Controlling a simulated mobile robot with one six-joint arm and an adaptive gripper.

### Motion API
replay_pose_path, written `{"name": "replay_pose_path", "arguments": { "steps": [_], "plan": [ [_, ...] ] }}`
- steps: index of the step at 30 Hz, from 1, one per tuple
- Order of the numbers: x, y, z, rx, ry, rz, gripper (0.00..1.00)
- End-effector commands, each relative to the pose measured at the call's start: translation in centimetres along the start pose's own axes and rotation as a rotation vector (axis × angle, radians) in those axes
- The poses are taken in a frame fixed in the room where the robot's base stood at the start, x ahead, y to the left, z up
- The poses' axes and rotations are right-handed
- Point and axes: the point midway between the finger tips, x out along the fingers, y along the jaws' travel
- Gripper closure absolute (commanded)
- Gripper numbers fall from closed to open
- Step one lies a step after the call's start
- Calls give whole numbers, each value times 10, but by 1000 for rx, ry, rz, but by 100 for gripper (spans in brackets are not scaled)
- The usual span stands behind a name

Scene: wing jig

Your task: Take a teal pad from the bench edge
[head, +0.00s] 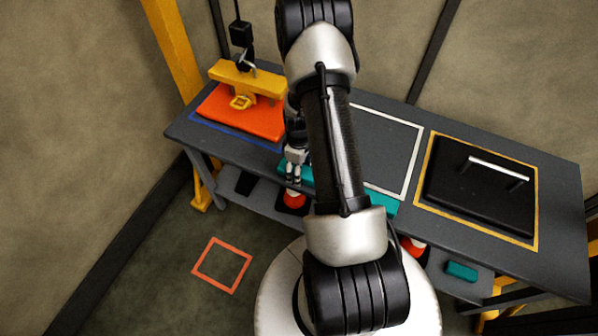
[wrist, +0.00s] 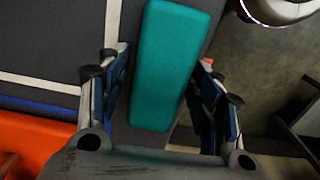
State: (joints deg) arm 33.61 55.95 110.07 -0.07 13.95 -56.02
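A teal pad (wrist: 167,65) lies along the front edge of the dark bench top (head: 300,140). In the head view teal shows on both sides of my arm, at the right as a teal stretch (head: 382,203); my arm hides the middle, so I cannot tell if it is one pad. My gripper (head: 293,180) is over the left end of the teal. In the wrist view my gripper (wrist: 163,62) is open, with one finger on each side of the pad. I see no contact. Another teal pad (head: 461,271) lies on the lower shelf at the right.
An orange plate (head: 240,115) with a yellow clamp (head: 247,78) stands at the bench's left. A black case (head: 480,185) with a light handle lies in a yellow outline at the right. A white-outlined area (head: 385,145) between them looks bare. An orange square (head: 222,265) marks the floor.

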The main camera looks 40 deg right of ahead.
Motion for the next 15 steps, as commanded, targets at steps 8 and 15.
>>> {"name": "replay_pose_path", "arguments": {
  "steps": [8, 15],
  "plan": [
    [0, 0, 0, 0, 0, 0, 62],
    [0, 0, 0, 0, 0, 0, 78]
  ]
}}
